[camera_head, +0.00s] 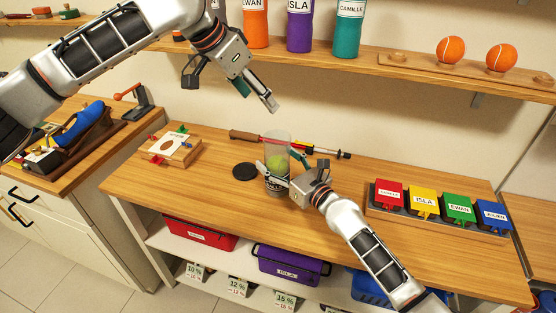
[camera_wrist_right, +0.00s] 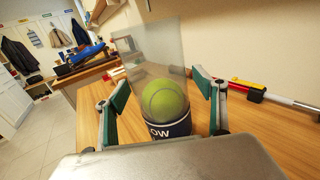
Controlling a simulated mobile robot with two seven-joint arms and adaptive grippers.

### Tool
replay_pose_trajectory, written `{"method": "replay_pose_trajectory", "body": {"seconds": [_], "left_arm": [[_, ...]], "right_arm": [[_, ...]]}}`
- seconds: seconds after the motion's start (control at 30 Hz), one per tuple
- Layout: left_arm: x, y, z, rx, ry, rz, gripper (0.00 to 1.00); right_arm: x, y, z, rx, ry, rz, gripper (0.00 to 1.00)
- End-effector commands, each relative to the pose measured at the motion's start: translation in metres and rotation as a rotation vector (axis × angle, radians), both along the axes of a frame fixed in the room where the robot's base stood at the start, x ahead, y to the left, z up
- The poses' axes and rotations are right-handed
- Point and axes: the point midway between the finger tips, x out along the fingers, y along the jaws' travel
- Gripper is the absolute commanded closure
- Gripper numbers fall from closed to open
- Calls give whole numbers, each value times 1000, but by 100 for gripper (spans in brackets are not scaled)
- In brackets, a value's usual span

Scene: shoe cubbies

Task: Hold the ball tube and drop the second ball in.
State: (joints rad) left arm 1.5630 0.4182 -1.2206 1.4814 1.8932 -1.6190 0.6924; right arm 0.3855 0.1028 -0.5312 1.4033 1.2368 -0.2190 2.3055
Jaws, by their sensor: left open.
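The ball tube (camera_head: 277,143) is a clear upright cylinder on the wooden bench, with a dark label band low down. It also shows in the right wrist view (camera_wrist_right: 150,60). A yellow-green tennis ball (camera_wrist_right: 165,100) is inside it, just above the label; the label hides what is lower. My left gripper (camera_head: 226,88) is open and empty, above and to the left of the tube. A dark round disc (camera_head: 244,171) lies left of the tube.
Two orange balls (camera_head: 451,50) (camera_head: 501,57) sit on the wall shelf. A wooden block with clamps (camera_head: 174,148) stands left; coloured name boxes (camera_head: 425,200) stand right. The bench front between them is mostly clear.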

Motion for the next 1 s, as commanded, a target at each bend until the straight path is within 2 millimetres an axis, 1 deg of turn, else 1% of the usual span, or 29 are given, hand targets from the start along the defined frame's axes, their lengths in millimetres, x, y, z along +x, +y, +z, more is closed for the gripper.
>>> {"method": "replay_pose_trajectory", "body": {"seconds": [0.17,0.33,0.43,0.6,0.73,0.83,1.0], "left_arm": [[0,0,0,0,0,0,37],[0,0,0,0,0,0,37],[0,0,0,0,0,0,37],[0,0,0,0,0,0,37],[0,0,0,0,0,0,37],[0,0,0,0,0,0,37],[0,0,0,0,0,0,37]], "right_arm": [[-1,0,0,0,0,0,30],[-11,-8,-1,1,0,-1,30],[-24,-19,-1,2,1,-2,30],[-53,-40,-1,0,2,-1,30],[-72,-55,-1,-1,0,0,30],[-83,-64,-1,-3,0,0,30],[-94,-72,0,-1,1,0,30]]}}
